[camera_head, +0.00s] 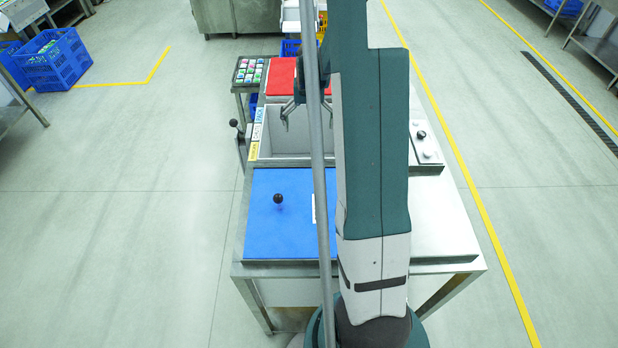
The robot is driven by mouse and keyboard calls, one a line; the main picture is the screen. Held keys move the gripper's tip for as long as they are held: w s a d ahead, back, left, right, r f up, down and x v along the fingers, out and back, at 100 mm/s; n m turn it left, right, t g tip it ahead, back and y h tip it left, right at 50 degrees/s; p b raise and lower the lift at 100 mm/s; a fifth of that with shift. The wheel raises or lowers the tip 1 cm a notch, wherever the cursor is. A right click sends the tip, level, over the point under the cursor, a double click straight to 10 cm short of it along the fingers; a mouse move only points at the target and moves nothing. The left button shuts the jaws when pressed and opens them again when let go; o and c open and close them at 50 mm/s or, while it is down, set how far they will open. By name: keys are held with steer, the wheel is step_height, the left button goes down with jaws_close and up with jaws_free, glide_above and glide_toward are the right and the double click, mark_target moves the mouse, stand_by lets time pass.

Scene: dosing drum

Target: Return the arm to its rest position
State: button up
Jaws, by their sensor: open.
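My gripper (305,108) shows beyond my upright arm, over the grey open bin (285,135) in the steel bench. Its fingers point down and are apart, with nothing seen between them. My arm and a grey pole hide part of the gripper and the right side of the bin. A blue lid (270,228) with a black ball knob (278,198) lies at the near left of the bench. A red panel (281,76) lies at the far end, behind the gripper.
A tray of small coloured items (249,71) stands at the far left of the bench. A lever with a black knob (234,123) sticks out at the left side. A control panel (425,143) is at the right. Blue crates (52,60) stand far left. The floor beside the bench is clear.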

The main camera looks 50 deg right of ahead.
step_height(320, 180, down, 7)
steer(key=b, duration=0.2)
steer(key=shift+f, duration=0.2)
steer(key=shift+r, duration=0.15)
stand_by(1.0)
step_height(320, 180, up, 10)
steer(key=p, duration=0.3)
stand_by(0.4)
stand_by(0.6)
